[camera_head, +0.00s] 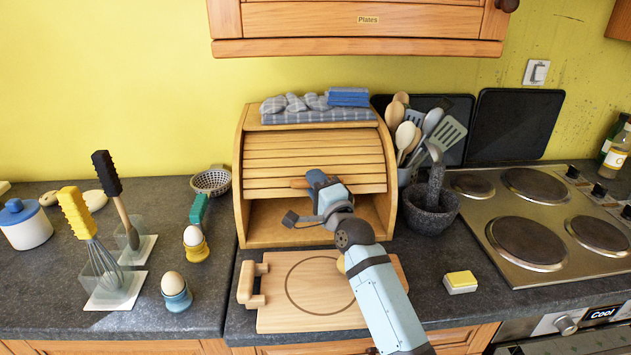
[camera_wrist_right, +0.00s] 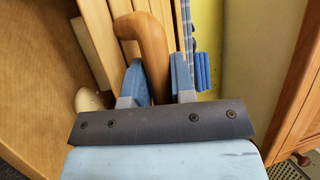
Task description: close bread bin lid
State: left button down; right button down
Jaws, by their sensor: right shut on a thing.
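The wooden bread bin (camera_head: 240,185) stands on the dark worktop against the yellow wall. Its slatted roll lid (camera_head: 310,160) is partly down, covering the upper part of the front; the opening below it is still uncovered. My right gripper (camera_head: 314,180) is at the lid's lower edge. In the right wrist view its two blue fingers (camera_wrist_right: 160,85) are on either side of the lid's wooden handle (camera_wrist_right: 150,45), shut on it. In the head view the gripper hides part of the handle and the opening. My left gripper is not in view.
A wooden board (camera_head: 275,318) lies in front of the bin under my right arm. A mortar (camera_head: 430,212) and utensils stand close on the right, beside the hob (camera_head: 510,215). Egg cups (camera_head: 176,298) and whisk holders are on the left. Folded cloths (camera_head: 320,116) lie on the bin.

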jog(key=c, duration=1.2)
grip_release()
jog(key=shift+c, duration=0.2)
jog(key=v, duration=1.3)
jog(key=shift+s+d+f, duration=0.15)
jog(key=shift+s, duration=0.2)
